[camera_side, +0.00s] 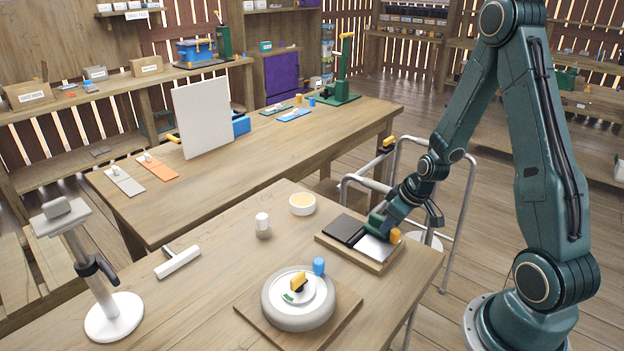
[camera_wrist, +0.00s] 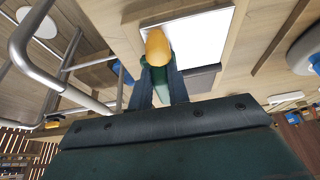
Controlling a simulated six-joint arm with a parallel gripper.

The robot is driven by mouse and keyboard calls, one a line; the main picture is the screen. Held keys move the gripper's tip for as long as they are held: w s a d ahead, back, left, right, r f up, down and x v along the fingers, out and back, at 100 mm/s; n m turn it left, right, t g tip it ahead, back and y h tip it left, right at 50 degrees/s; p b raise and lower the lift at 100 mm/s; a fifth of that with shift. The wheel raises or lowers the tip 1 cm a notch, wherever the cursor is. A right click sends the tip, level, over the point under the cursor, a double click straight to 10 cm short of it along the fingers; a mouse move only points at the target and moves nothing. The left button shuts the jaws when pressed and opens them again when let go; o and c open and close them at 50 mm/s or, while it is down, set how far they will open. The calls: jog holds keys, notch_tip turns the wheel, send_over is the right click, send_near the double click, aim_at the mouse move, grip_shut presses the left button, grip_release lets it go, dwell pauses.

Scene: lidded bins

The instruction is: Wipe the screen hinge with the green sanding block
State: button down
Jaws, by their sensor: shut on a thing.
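My gripper (camera_side: 384,224) is at the right end of the near table, over the tray with the panels. In the wrist view my gripper (camera_wrist: 160,88) is shut on a green block (camera_wrist: 158,78) with a rounded yellow end (camera_wrist: 157,46). The yellow end (camera_side: 395,236) also shows in the side view. A dark panel (camera_side: 343,229) and a white panel (camera_side: 372,248) lie side by side on a wooden tray (camera_side: 350,259). The yellow end overlaps the white panel (camera_wrist: 203,38) in the wrist view. Contact cannot be told. No hinge is clearly visible.
A round grey turntable (camera_side: 298,317) on a board holds a yellow and green piece. A blue cylinder (camera_side: 318,266), white cylinder (camera_side: 262,221), shallow bowl (camera_side: 302,210) and white T-shaped tool (camera_side: 178,262) stand or lie nearby. A metal walker frame (camera_side: 468,190) stands behind the tray.

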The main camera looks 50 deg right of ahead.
jog(key=shift+a, duration=3.05)
notch_tip(320, 180, up, 8)
jog(key=shift+d, duration=0.15)
jog(key=w+a+r+n+y, duration=0.1)
jog(key=w+a+r+n, duration=0.25)
jog(key=w+a, duration=0.85)
jog(key=w+a+r+n, duration=0.1)
jog(key=w+a+r, duration=0.25)
jog(key=a, duration=0.25)
jog(key=w+a+r, duration=0.2)
jog(key=w+a, duration=0.3)
jog(key=a, duration=0.2)
jog(key=shift+g+y, duration=0.3)
jog(key=shift+g, duration=0.1)
notch_tip(320, 180, down, 16)
jog(key=shift+w+r, duration=0.1)
jog(key=shift+r, duration=0.15)
jog(key=shift+f, duration=2.15)
